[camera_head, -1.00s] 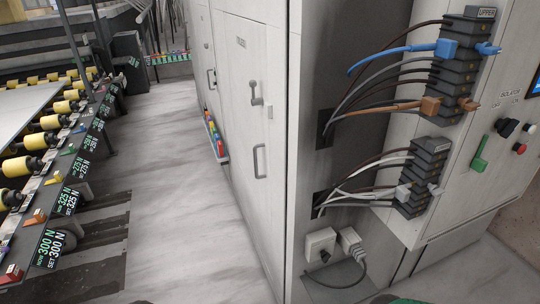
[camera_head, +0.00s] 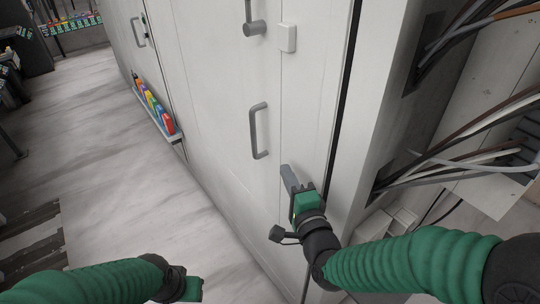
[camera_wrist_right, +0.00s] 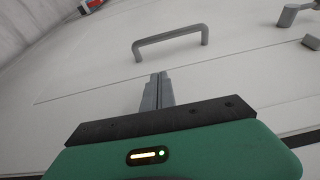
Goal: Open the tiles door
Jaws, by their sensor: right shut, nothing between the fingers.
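The tiles door (camera_head: 215,110) is a tall white cabinet door, standing flush and closed. Its grey U-shaped pull handle (camera_head: 255,131) stands upright on the panel. A grey lever latch (camera_head: 254,24) sits above it, partly cut off by the top edge. My right gripper (camera_head: 288,170) is shut and empty, just right of and below the pull handle, apart from it. In the right wrist view its closed fingers (camera_wrist_right: 160,77) point at the pull handle (camera_wrist_right: 170,40), with a gap between. My left gripper (camera_head: 190,290) is low at the bottom edge; its fingers are hidden.
A small white box (camera_head: 287,38) sits right of the latch. Cables (camera_head: 470,150) hang from the cabinet's side at right, near my right arm. A tray of coloured bottles (camera_head: 157,115) is low at the cabinet's left. The floor (camera_head: 130,200) in front is clear.

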